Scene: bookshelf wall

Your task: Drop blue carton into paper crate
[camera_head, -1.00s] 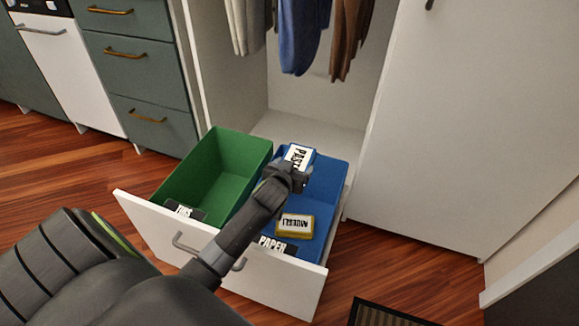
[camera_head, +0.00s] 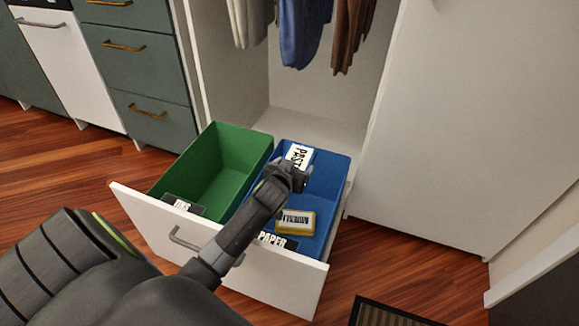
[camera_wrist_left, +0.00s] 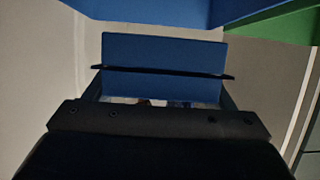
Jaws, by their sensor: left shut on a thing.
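The blue carton (camera_head: 299,155) has a white label reading "PASTA" and shows just beyond my left gripper (camera_head: 297,176), over the far part of the blue paper crate (camera_head: 327,180). My left gripper is shut on the carton. In the left wrist view the blue carton (camera_wrist_left: 150,50) fills the space between the fingers, and a strip of the blue crate (camera_wrist_left: 150,8) shows at the top. The crate carries a "PAPER" label at its front and is partly hidden by my arm. How far the carton is above the crate floor is hard to tell. My right gripper is not in view.
A yellow "MUESLI" carton (camera_head: 296,222) lies near the crate's front. An empty green crate (camera_head: 215,165) stands to the left in the same open white drawer (camera_head: 275,281). Clothes (camera_head: 302,35) hang above. A tall white door (camera_head: 450,120) stands to the right.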

